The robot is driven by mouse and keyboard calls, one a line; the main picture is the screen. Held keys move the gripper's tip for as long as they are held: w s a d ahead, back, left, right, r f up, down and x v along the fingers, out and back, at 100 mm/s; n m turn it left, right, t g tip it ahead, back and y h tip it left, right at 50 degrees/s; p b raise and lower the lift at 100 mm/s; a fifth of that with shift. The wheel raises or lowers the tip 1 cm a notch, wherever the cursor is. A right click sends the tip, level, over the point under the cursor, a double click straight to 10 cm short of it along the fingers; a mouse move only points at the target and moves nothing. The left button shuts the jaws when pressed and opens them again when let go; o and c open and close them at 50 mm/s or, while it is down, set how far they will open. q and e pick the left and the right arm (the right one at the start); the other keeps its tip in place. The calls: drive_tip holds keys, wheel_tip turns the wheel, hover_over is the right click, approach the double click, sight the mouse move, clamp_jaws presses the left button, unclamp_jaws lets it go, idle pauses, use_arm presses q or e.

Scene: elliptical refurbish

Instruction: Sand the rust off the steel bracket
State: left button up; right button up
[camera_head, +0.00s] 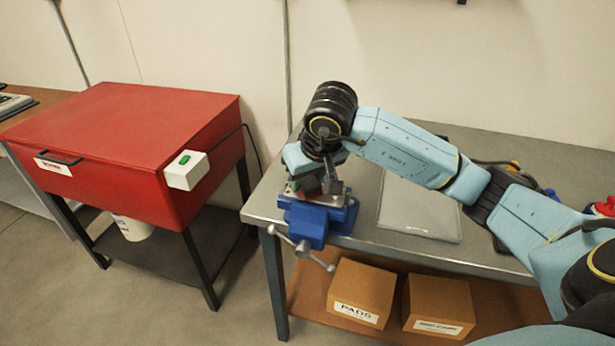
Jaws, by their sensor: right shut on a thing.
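A blue vise (310,225) stands at the left end of the grey workbench. A flat piece of grey metal (325,199) shows at the top of the vise, apparently the steel bracket. My arm and gripper hide much of it, so I cannot make out its rust. My right gripper (318,187) points down just over the vise and is shut on a small dark block, mostly hidden by the fingers. I cannot tell whether the block touches the metal. My left gripper is out of view.
A red cabinet (130,130) on black legs stands left of the bench, with a white switch box (186,170). A grey tray (420,222) lies right of the vise. Cardboard boxes (362,290) (440,302) sit on the lower shelf. Red and blue items (604,206) lie at far right.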

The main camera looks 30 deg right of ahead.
drive_tip(key=shift+s+d+b, duration=0.5)
drive_tip(key=shift+s+d, duration=0.4)
drive_tip(key=shift+s, duration=0.1)
drive_tip(key=shift+s+d, duration=0.25)
drive_tip(key=shift+s, duration=0.05)
drive_tip(key=shift+c, duration=0.3)
drive_tip(key=shift+d+f+b, duration=0.1)
drive_tip(key=shift+f+b, duration=0.05)
drive_tip(key=shift+b, duration=0.35)
drive_tip(key=shift+w+a, duration=0.7)
drive_tip(key=shift+a, duration=0.05)
drive_tip(key=shift+c, duration=0.4)
drive_tip(key=shift+w+a, duration=0.4)
drive_tip(key=shift+w, duration=0.05)
drive_tip(key=shift+c, duration=0.4)
drive_tip(key=shift+a+f, duration=0.1)
drive_tip(key=shift+a, duration=0.05)
drive_tip(key=shift+w+r+p, duration=0.15)
drive_tip(key=shift+r+p, duration=0.2)
drive_tip(key=shift+r, duration=0.3)
drive_tip(key=shift+r+p, duration=1.5)
drive_tip(key=shift+r, duration=1.05)
